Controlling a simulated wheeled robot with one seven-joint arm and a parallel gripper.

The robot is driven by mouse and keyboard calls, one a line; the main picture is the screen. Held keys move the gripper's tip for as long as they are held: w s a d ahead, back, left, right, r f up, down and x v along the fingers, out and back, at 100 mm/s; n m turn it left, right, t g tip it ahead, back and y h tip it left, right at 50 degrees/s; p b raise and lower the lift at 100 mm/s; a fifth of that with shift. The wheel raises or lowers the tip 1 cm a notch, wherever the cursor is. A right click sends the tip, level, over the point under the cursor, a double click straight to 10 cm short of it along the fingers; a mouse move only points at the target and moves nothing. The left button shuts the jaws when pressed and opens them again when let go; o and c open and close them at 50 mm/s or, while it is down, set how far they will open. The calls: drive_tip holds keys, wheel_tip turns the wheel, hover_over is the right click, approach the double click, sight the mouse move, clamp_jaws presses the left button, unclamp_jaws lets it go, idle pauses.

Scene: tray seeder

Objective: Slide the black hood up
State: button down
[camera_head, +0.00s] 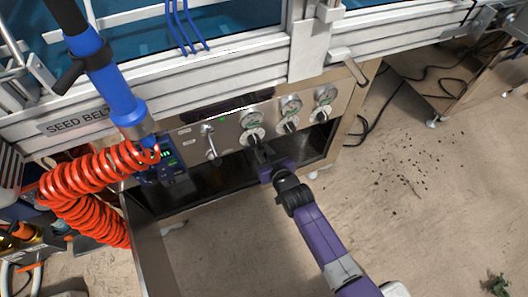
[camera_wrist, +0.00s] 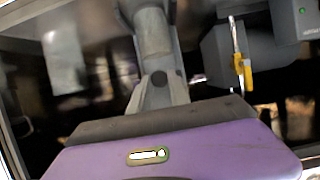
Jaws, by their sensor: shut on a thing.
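My gripper (camera_head: 256,148) is in front of the steel control panel (camera_head: 228,125), just below a knob under one of the round gauges. Its purple body shows at the bottom of the wrist view, with grey fingers (camera_wrist: 160,90) reaching up. The fingers are shut on a grey rounded part (camera_wrist: 152,35), whose far end is cut off by the picture's top edge. In the head view the gripper itself hides what it holds. I cannot tell for sure which part is the black hood, or whether the held part belongs to it.
An open, dark cabinet space lies below the panel. A blue-handled tool (camera_head: 118,90) and a coiled red hose (camera_head: 80,190) hang at the left. A grey box with a yellow lever (camera_wrist: 243,70) is close by at the right of the wrist view. The floor at right is mostly clear.

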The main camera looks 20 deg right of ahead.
drive_tip(key=shift+r, duration=0.1)
wheel_tip(320, 180, up, 8)
drive_tip(key=p, duration=0.7)
drive_tip(key=c, duration=1.4)
unclamp_jaws()
drive_tip(key=shift+o, duration=0.7)
drive_tip(key=p+v, duration=0.3)
drive_tip(key=v, duration=0.4)
drive_tip(key=shift+s, duration=0.35)
